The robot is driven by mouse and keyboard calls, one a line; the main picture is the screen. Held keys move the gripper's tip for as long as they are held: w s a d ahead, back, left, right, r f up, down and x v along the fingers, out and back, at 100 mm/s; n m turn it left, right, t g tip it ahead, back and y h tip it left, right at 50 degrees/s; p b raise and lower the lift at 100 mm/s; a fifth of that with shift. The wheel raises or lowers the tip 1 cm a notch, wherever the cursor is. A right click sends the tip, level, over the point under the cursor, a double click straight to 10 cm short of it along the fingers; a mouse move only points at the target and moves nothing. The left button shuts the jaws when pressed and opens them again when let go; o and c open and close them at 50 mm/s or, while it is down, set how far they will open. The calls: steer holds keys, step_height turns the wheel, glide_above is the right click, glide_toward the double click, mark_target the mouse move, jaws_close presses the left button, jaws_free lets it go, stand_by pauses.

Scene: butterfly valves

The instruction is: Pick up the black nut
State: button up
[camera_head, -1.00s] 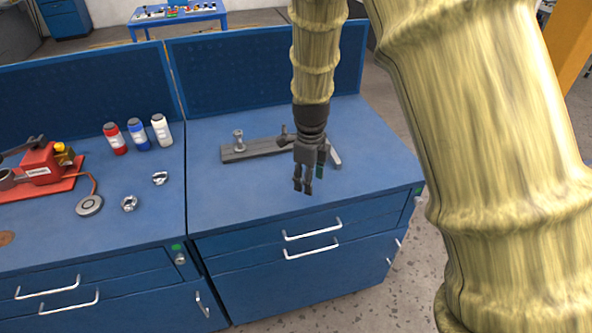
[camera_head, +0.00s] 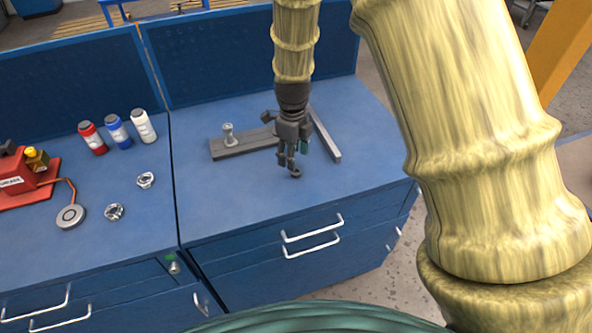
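My gripper (camera_head: 288,163) is dark grey and points down over the right-hand blue bench top, in front of the grey metal bars. Its fingers look close together, but how far apart they are is too small to tell. A small dark rounded shape (camera_head: 296,173) shows at the fingertips; I cannot tell whether it is the black nut or a fingertip. No other black nut stands out. Two silvery nuts, one nearer (camera_head: 114,212) and one farther back (camera_head: 145,180), lie on the left-hand bench, well away from my gripper.
A grey bar (camera_head: 245,143) with a small metal post (camera_head: 229,134) lies behind my gripper, and another bar (camera_head: 325,135) slants to its right. Red (camera_head: 93,138), blue (camera_head: 118,132) and white (camera_head: 143,126) bottles and a red device (camera_head: 30,180) stand left. The bench front is clear.

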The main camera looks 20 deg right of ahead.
steer(key=shift+f, duration=0.3)
steer(key=shift+s+d+f+p, duration=0.15)
steer(key=shift+s+f+p, duration=0.05)
steer(key=shift+f+p, duration=0.15)
steer(key=shift+d+f+p, duration=0.25)
steer(key=shift+f+p, duration=0.5)
steer(key=shift+f, duration=0.4)
steer(key=shift+f+p, duration=0.3)
steer(key=shift+f, duration=0.9)
steer(key=shift+s, duration=0.1)
steer(key=c, duration=1.1)
